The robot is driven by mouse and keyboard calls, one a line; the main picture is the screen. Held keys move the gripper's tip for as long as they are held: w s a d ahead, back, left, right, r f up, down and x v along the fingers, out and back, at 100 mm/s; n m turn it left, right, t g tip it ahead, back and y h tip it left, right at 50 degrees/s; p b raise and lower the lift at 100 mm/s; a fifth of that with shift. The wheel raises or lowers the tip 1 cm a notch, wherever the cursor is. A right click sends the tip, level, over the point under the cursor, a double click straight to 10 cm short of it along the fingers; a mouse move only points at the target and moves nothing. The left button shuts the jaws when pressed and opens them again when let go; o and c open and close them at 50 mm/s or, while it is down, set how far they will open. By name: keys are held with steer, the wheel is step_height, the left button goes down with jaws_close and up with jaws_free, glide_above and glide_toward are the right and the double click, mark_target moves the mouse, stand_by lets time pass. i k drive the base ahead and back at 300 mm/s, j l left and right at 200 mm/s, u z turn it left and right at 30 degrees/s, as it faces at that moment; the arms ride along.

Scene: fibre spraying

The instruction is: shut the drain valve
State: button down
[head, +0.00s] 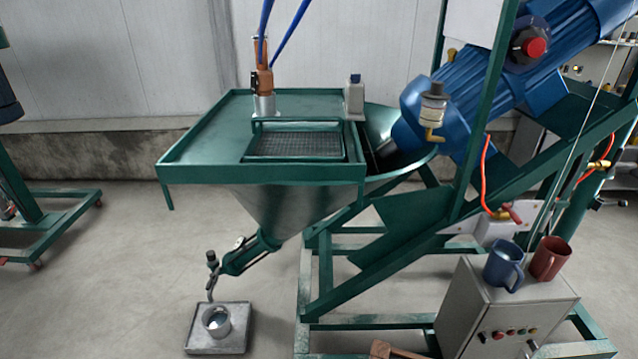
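The green hopper (285,205) narrows to a slanting green drain pipe (250,252) at its lower left. A small dark and metallic fitting, apparently the drain valve (212,262), sits at the pipe's end. A thin grey curved piece or stream hangs below it towards a metal cup (217,321). The cup stands in a shallow grey tray (232,346) on the floor. The valve's handle is too small to tell whether it is open or shut. My gripper is not in view.
A grey control box (475,318) with blue (503,264) and dark red (550,257) mugs on top stands at the lower right. A red-handled valve (508,213) is above it. A blue motor (480,100) slants overhead. The floor left of the tray is clear.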

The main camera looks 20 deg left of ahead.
mark_target(213, 275)
steer(key=k, duration=0.65)
steer(key=u, duration=1.25)
steer(key=i+j, duration=0.45)
steer(key=i, duration=0.2)
steer(key=i+j, duration=0.45)
steer(key=i, duration=0.15)
steer(key=i+j, duration=0.4)
steer(key=i, duration=0.25)
